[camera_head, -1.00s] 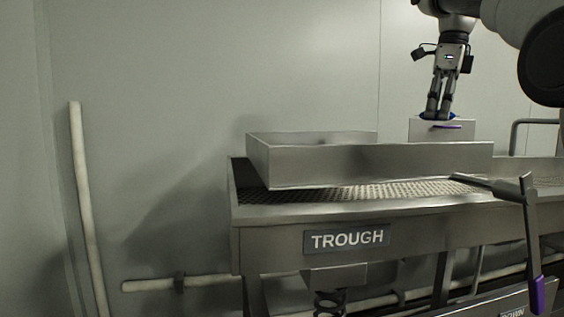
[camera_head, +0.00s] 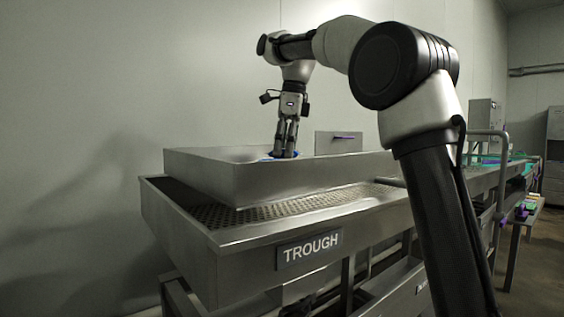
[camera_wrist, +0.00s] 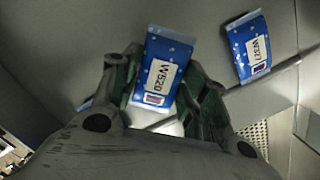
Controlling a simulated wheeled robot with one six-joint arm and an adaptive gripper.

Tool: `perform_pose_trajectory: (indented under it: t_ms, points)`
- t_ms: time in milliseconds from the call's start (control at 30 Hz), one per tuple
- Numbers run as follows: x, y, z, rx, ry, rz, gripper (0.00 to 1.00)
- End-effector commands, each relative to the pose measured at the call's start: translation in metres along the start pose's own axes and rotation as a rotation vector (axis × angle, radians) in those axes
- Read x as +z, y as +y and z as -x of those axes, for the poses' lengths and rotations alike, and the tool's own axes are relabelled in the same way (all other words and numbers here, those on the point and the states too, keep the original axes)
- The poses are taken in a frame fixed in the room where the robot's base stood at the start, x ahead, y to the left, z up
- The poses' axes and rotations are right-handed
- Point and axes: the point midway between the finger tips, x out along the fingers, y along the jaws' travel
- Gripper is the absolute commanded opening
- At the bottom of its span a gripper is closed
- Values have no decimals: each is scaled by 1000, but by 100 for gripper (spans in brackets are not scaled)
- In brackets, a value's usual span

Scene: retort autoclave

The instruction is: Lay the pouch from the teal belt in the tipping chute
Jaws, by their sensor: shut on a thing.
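My gripper (camera_head: 286,153) points down with its fingertips inside the steel tray-like chute (camera_head: 285,182) on the trough. In the wrist view, my gripper (camera_wrist: 163,85) is shut on a blue pouch (camera_wrist: 165,50) labelled W520, held between the green fingers. In the head view only small blue bits show at the fingertips; the chute's front wall hides its floor. I cannot tell whether the held pouch touches the floor. A second blue pouch (camera_wrist: 257,48) lies to the right in the wrist view, beside a metal edge; its number is hard to read.
The trough (camera_head: 228,239) has a perforated bed (camera_head: 235,215) below the chute. A teal belt (camera_head: 497,158) runs off at the far right.

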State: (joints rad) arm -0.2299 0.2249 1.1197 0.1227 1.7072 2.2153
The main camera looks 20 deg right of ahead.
Motion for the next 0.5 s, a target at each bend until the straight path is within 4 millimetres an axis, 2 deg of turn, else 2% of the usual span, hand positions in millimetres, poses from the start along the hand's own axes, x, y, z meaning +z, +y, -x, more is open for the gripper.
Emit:
perform_pose_trajectory:
  t_ms: [200, 500]
  points:
    - [-5, 1, -30, 2, 1, -1, 20]
    - [-5, 0, -35, 1, 0, 0, 20]
